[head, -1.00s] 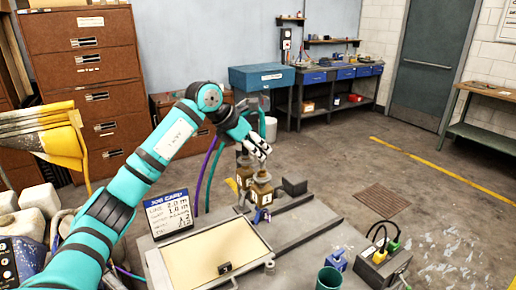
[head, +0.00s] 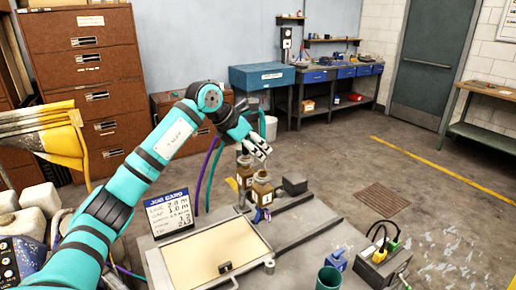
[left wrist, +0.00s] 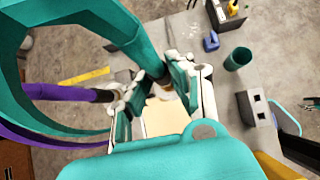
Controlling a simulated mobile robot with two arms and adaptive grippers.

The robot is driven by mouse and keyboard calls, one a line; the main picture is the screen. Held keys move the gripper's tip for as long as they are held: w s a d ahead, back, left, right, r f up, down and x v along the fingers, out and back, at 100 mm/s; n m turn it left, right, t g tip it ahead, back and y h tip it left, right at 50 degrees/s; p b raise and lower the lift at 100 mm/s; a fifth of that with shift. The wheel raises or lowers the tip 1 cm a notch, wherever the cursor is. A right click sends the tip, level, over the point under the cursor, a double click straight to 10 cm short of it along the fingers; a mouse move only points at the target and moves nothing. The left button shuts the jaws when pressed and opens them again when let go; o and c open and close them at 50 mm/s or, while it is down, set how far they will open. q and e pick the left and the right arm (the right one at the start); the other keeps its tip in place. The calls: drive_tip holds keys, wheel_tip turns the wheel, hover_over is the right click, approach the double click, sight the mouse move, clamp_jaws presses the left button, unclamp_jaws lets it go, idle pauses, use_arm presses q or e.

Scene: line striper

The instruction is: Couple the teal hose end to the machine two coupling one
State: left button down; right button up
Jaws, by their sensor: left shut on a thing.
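My left gripper (head: 259,148) is above two brown-gold coupling blocks with pale round tops. The nearer block (head: 262,193) has a white number tag that seems to read 1; the other block (head: 244,177) is just behind it. In the left wrist view my left gripper (left wrist: 160,88) is shut on the teal hose end (left wrist: 150,62), with the teal hose (left wrist: 85,12) looping off to the left. In the head view the hose end is too small to make out, and I cannot tell whether it touches a coupling.
A purple hose (left wrist: 55,92) runs beside the teal one. A job card (head: 171,212) stands behind a cream-topped tray (head: 205,262). A green cup (head: 329,278), a blue item (head: 337,260) and a grey box with plugs (head: 378,266) are at the front right.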

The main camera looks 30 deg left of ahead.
idle(0.6)
use_arm(q)
drive_tip(key=shift+s+f+b, duration=0.1)
drive_tip(key=shift+f+b, duration=0.9)
drive_tip(key=shift+f, duration=0.75)
idle(0.7)
drive_tip(key=c, duration=0.8)
unclamp_jaws()
drive_tip(key=shift+o, duration=0.2)
drive_tip(key=p+v, duration=0.2)
drive_tip(key=v, duration=0.5)
idle(0.8)
